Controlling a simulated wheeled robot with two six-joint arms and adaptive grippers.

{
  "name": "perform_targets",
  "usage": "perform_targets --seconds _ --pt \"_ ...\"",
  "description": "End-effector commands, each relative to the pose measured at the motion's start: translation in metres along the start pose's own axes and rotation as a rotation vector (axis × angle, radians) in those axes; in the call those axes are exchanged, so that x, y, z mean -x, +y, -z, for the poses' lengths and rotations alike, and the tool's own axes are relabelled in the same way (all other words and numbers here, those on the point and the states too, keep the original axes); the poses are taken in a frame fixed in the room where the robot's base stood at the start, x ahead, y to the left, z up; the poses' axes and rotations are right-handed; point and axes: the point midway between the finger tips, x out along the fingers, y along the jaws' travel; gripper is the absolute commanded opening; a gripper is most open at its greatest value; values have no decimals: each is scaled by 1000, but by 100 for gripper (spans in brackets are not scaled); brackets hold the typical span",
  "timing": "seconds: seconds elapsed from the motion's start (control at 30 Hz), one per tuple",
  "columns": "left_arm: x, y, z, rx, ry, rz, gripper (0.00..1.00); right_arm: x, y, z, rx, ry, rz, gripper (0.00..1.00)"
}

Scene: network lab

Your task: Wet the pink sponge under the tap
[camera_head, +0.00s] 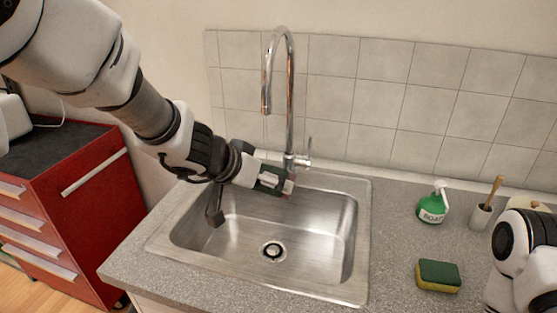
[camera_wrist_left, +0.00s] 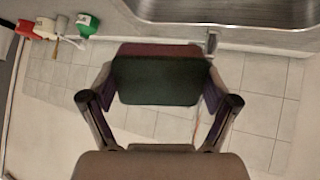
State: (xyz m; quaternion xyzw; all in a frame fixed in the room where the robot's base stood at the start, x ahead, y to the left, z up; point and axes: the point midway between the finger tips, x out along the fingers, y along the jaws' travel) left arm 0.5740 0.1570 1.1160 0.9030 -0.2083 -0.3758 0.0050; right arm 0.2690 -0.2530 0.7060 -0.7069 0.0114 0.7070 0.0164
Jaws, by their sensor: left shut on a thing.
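The pink sponge (camera_wrist_left: 158,50) has a dark green face that fills the middle of the left wrist view, with a pinkish edge along its far side. My left gripper (camera_head: 274,180) is shut on it, one finger at each end. In the head view the gripper is over the back part of the sink basin, below the tap spout, and only a small pink part of the sponge (camera_head: 289,187) shows. The chrome tap (camera_head: 290,100) arches above. No water stream is visible. My right arm shows at the right edge; its gripper is out of frame.
The steel sink (camera_head: 225,255) is empty, with a drain in the middle. A yellow and green sponge (camera_head: 438,276), a green soap bottle (camera_head: 432,207) and a brush holder (camera_head: 481,216) stand on the right counter. The tap lever (camera_head: 303,161) is close to my left gripper. Tiles are behind.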

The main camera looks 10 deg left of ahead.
Motion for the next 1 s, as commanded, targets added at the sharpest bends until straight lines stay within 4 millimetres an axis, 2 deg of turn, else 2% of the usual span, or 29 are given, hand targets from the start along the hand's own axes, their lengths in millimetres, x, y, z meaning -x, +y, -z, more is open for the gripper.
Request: perform_targets --seconds 0.17,0.47,0.5,0.6,1.0 --pt "7 3 0 -2 1 0 59 -1 0 0 0 0 0 37" --pt "39 20 -3 -2 2 1 59 -3 0 0 0 0 0 37" --pt "47 23 0 0 0 0 59 6 0 0 0 -1 0 37" --pt "56 28 -1 0 -1 -1 59 15 0 0 0 1 0 37" --pt "57 29 -5 0 0 0 59 15 0 0 0 0 0 37"
